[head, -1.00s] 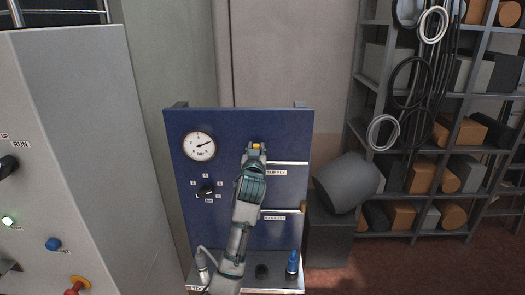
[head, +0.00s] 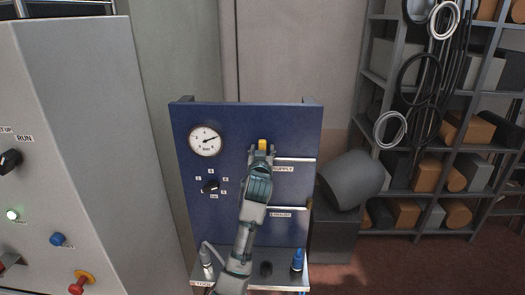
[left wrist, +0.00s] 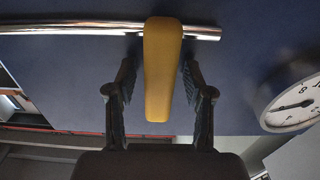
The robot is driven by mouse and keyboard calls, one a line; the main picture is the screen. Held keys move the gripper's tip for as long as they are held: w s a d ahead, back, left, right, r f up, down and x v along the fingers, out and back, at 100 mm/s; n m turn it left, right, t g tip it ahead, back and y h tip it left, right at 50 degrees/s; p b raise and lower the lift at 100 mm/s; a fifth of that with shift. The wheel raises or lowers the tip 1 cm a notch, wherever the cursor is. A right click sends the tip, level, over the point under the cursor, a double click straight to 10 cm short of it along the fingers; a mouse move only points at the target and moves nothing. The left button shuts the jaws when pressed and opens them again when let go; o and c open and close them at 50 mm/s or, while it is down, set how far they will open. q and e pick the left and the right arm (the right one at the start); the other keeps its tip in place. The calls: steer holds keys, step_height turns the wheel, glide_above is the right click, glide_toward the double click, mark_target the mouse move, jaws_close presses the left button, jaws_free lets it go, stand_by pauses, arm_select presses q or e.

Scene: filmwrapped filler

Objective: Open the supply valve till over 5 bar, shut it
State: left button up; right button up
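The supply valve's yellow lever handle (head: 262,145) is on the blue panel, left of the "SUPPLY" label (head: 283,169). In the left wrist view the lever (left wrist: 162,75) lies across a shiny pipe (left wrist: 75,28). My left gripper (head: 261,153) reaches up to it. Its fingers (left wrist: 160,85) stand on either side of the lever, with narrow gaps showing, so it is open around it. The round white gauge (head: 205,141) has its needle pointing right and slightly up; its numbers are too small to read surely. My right gripper is not in view.
A black selector knob (head: 211,187) sits below the gauge. An "EXHAUST" label (head: 280,214) is lower on the panel. A blue fitting (head: 297,260) stands on the ledge. A grey cabinet (head: 75,120) is at left, and a grey drum (head: 352,180) and shelves are at right.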

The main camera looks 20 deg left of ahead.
arm_select(q)
steer(key=shift+s+r, duration=0.2)
steer(key=shift+s, duration=0.25)
steer(key=v, duration=1.1)
steer(key=shift+d+f, duration=0.15)
steer(key=shift+f, duration=0.1)
steer(key=shift+f, duration=0.1)
